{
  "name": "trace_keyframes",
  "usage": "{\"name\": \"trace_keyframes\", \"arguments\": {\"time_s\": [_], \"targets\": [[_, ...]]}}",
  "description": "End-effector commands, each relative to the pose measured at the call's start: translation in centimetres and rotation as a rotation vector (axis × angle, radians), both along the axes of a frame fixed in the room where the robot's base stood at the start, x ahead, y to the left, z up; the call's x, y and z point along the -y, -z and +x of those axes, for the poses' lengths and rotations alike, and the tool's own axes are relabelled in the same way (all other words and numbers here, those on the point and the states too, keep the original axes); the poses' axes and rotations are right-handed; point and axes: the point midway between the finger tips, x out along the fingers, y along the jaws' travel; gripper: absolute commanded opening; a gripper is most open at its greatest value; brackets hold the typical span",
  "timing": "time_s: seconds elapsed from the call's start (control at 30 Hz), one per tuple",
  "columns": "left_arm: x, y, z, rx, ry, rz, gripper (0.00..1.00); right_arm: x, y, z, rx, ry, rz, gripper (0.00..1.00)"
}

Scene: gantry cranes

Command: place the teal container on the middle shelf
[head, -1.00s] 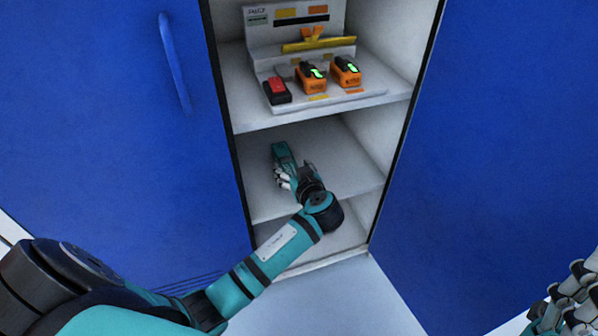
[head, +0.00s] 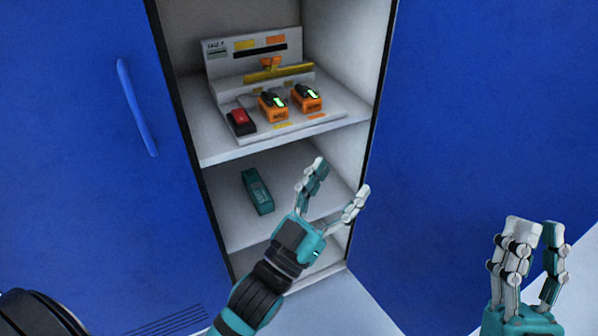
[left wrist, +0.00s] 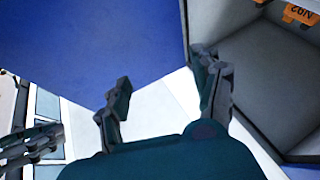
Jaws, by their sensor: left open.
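The teal container (head: 257,191) is a small oblong block lying on the middle shelf (head: 232,222), towards its left side. My left gripper (head: 338,180) is open and empty, in front of the shelf and to the right of the container, apart from it. Its two spread fingers also show in the left wrist view (left wrist: 160,95), with nothing between them. The container is not seen in that view. My right gripper (head: 537,228) is at the lower right, fingers up and apart, holding nothing, away from the cabinet shelves.
The upper shelf (head: 215,150) bears a charging station (head: 300,47) with two orange batteries (head: 273,107) and a red-and-black item (head: 241,121). A blue door with a handle (head: 137,105) is left of the opening; a blue panel (head: 480,110) is right. A lower compartment lies beneath the middle shelf.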

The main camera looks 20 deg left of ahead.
Motion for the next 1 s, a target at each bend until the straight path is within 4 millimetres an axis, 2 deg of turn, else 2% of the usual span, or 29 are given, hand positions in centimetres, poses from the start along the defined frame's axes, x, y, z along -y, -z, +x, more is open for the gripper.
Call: {"name": "trace_keyframes", "arguments": {"time_s": [0.03, 0.13, 0.23, 0.33, 0.7, 0.8, 0.87, 0.93, 0.97, 1.0], "targets": [[-0.6, -2.4, -2.2, 0.101, 0.003, -0.027, 0.66, 0.0, 0.0, 0.0, 0.0, 0.0, 0.0, 0.21], [-1.8, -6.0, -5.5, 0.262, -0.019, -0.072, 0.66, 0.0, 0.0, 0.0, 0.0, 0.0, 0.0, 0.21], [-2.8, -7.7, -7.4, 0.346, -0.041, -0.1, 0.66, 0.0, 0.0, 0.0, 0.0, 0.0, 0.0, 0.21], [-3.1, -8.3, -8.0, 0.373, -0.05, -0.109, 0.66, 0.0, 0.0, 0.0, 0.0, 0.0, 0.0, 0.21], [-3.1, -8.3, -7.9, 0.371, -0.048, -0.108, 0.66, 0.0, -0.1, 0.0, 0.002, 0.0, 0.001, 0.21], [-2.8, -7.8, -7.0, 0.336, -0.049, -0.096, 0.66, -0.2, 0.4, 0.9, -0.033, 0.0, -0.01, 0.21], [-2.5, -6.8, -5.6, 0.278, -0.049, -0.076, 0.66, -0.6, 1.4, 2.3, -0.091, 0.002, -0.028, 0.21], [-1.9, -4.6, -3.3, 0.172, -0.051, -0.041, 0.66, -1.1, 3.6, 4.6, -0.198, 0.005, -0.061, 0.21], [-1.7, -3.2, -2.2, 0.112, -0.053, -0.021, 0.66, -1.4, 5.0, 5.7, -0.258, 0.006, -0.079, 0.21], [-1.4, -0.9, -0.7, 0.024, -0.054, 0.007, 0.66, -1.7, 7.3, 7.1, -0.347, 0.009, -0.105, 0.21]]}}
